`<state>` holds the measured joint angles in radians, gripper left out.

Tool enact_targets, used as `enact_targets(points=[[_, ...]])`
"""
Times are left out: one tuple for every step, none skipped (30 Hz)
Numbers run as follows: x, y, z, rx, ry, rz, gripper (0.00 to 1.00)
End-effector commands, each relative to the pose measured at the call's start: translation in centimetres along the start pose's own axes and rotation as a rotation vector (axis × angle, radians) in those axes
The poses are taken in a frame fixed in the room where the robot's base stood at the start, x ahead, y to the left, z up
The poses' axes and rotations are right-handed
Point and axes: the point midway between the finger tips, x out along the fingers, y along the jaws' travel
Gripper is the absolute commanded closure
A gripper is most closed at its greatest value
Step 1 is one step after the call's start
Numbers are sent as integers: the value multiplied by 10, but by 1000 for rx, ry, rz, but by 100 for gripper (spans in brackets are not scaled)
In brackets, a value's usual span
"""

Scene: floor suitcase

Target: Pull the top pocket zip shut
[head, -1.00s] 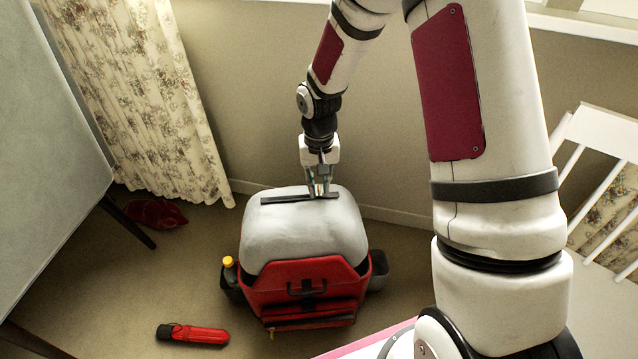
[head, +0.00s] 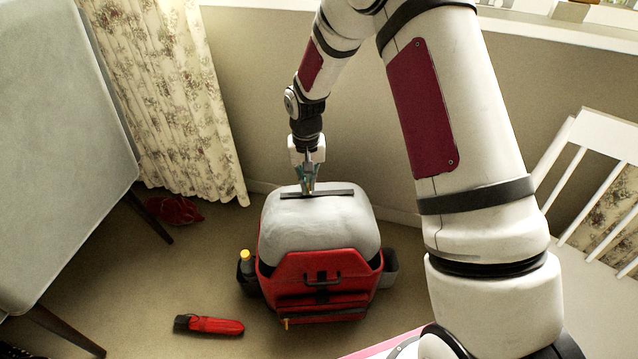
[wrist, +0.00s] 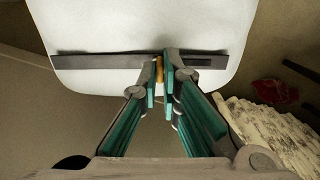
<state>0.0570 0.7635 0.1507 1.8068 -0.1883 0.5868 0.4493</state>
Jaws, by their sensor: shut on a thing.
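The top pocket zip is a dark straight strip (head: 335,191) across the pale grey, rounded top of the red bag (head: 342,262). In the wrist view the strip (wrist: 95,62) runs across the pale top, and a small brass-coloured zip pull (wrist: 159,70) stands between my fingertips. My gripper (head: 307,191) points down at the strip, left of its middle in the head view. Its teal-padded fingers (wrist: 160,80) are shut on the pull. The zip's teeth are too small to make out.
A bottle with a yellow cap (head: 245,256) sits in the bag's left side pocket. A red umbrella-like item (head: 210,325) lies on the floor in front. A grey table (head: 60,130) stands left, a white chair (head: 585,190) right, and a floral curtain (head: 165,90) behind.

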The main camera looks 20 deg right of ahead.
Motion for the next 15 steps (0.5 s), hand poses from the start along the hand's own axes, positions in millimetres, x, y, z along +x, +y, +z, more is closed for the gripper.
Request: enact_targets(points=[[0,-8,-1,-4,3,-1,100],[0,-13,-1,-4,4,-1,100],[0,-19,-1,-4,4,-1,100],[0,-24,-1,-3,3,-1,100],[0,-28,-1,-2,3,-1,100],[0,-34,-1,-3,3,-1,100],[0,-39,-1,-4,3,-1,100],[0,-43,-1,-4,3,-1,100],[0,-49,0,-4,3,-1,100],[0,-52,0,-2,3,-1,100],[0,-55,0,-2,3,-1,100],[0,-58,0,-1,3,-1,100],[0,-59,0,-1,4,-1,100],[0,-60,0,0,4,-2,100],[0,-61,0,0,4,-2,100]])
